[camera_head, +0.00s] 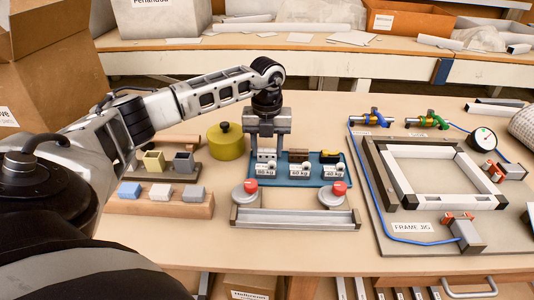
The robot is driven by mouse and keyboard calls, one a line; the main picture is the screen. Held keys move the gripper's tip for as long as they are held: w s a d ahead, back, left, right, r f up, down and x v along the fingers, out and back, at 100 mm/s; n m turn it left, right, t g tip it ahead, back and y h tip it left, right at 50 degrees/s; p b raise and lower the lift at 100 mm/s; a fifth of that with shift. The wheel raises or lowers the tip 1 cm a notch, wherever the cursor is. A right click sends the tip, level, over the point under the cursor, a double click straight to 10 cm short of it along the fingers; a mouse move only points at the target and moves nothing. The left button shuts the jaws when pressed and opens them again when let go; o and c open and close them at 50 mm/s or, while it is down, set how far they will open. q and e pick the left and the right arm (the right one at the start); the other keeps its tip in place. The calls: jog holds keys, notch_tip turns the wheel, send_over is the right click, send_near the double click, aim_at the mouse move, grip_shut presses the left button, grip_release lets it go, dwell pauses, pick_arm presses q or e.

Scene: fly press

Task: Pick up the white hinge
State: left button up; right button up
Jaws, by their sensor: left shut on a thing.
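The white hinge (266,157) is at the left end of the blue tray (310,181). My left gripper (267,146) points straight down over it and is shut on it, with the fingers hiding its upper part. I cannot tell whether the hinge touches the tray. A brown piece (298,154) and a black and yellow piece (329,156) stand to its right in the same row, behind white tags with kg marks. My right gripper is not in view.
In front of the tray are two red-topped round buttons (338,188) and a metal bar (295,218). A yellow-green canister (226,142) and a wooden block rack (160,208) stand left. The frame jig (412,227) fills the right side.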

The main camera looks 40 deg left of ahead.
pick_arm(q)
jog(key=shift+r, duration=0.1)
